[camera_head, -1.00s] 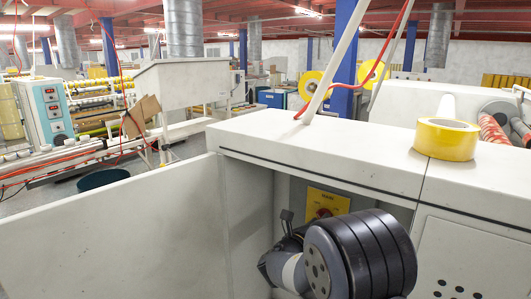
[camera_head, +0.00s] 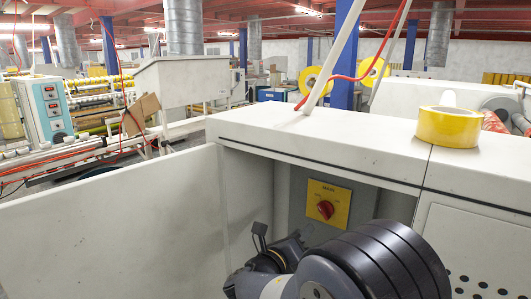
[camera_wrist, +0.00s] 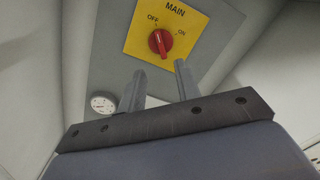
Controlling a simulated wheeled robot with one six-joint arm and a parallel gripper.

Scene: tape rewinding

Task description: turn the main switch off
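The main switch is a red rotary knob (camera_head: 325,209) on a yellow plate (camera_head: 341,196), inside the open recess of the white machine. In the wrist view the red knob (camera_wrist: 160,42) sits below the labels OFF at its upper left and ON at its right. Its grip looks close to upright; its exact setting is hard to tell. My gripper (camera_wrist: 160,68) is open, its two grey fingers spread apart and empty, pointing at the plate just below the knob. No contact with the knob shows. In the head view my fingers cannot be made out.
A yellow tape roll (camera_head: 448,127) lies on the machine's white top (camera_head: 330,140). A white panel (camera_head: 110,225) stands left of the recess. The recess walls close in on both sides.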

